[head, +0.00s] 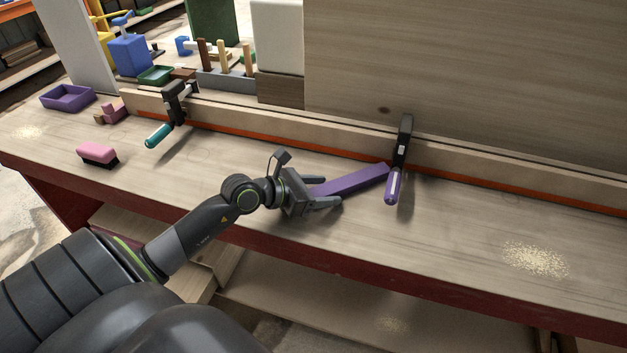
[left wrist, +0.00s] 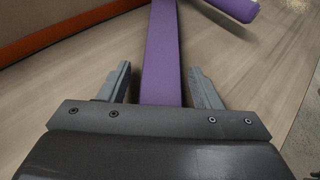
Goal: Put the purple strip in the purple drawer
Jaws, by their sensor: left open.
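The purple strip (head: 350,181) lies on the workbench in the head view, its far end close to a clamp with a purple handle. My left gripper (head: 330,193) is open at the strip's near end. In the left wrist view the strip (left wrist: 162,55) runs between the two open fingers (left wrist: 160,85), with a gap on each side. A purple open-topped tray (head: 68,97), which may be the purple drawer, sits at the bench's far left. My right gripper is not in view.
A pink brush (head: 98,154) and a pink block (head: 112,112) lie at left. Sawdust (head: 535,260) lies at right. The bench front is mostly clear.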

